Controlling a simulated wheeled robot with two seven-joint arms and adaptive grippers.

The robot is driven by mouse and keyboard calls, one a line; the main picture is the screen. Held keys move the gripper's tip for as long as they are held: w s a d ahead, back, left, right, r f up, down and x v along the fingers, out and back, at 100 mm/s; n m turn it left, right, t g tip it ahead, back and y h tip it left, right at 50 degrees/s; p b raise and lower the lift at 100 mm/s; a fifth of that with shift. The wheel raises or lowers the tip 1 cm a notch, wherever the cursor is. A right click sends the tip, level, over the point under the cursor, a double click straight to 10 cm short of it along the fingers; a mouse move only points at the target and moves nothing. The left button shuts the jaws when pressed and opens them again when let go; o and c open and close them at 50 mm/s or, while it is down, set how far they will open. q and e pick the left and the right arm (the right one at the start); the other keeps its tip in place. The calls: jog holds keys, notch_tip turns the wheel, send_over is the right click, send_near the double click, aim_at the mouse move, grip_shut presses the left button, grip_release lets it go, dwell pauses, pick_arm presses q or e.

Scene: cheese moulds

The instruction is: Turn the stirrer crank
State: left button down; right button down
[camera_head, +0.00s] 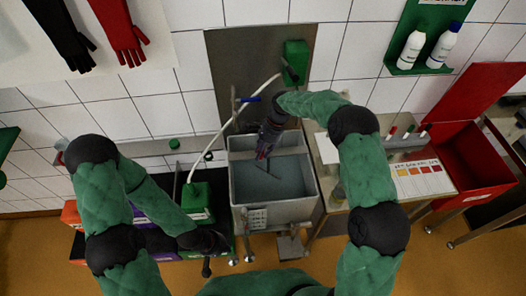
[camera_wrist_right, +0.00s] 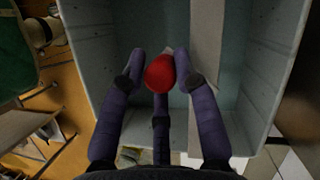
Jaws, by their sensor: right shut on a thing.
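In the right wrist view, a round red knob (camera_wrist_right: 160,75), which looks like the stirrer crank's handle, sits between the purple fingers of my right gripper (camera_wrist_right: 160,60). The fingers close around it from both sides, with a third finger below. In the head view, my right gripper (camera_head: 268,142) reaches down over the grey vat (camera_head: 272,214); the knob is hidden there by the hand. A thin dark shape, perhaps part of the stirrer, shows inside the vat. My left gripper (camera_head: 208,262) hangs low, left of the vat, apart from it; its fingers are unclear.
A green box (camera_head: 196,205) with a white hose stands left of the vat. A table with a colour chart (camera_head: 418,178) and a red bin (camera_head: 470,165) are at the right. Gloves hang on the tiled wall, and white bottles (camera_head: 411,50) stand on a green shelf.

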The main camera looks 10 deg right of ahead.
jog(key=shift+w+r, duration=0.1)
jog(key=shift+r, duration=0.05)
jog(key=c, duration=1.1)
grip_release()
jog(key=shift+o, duration=0.4)
jog(key=shift+a, duration=0.1)
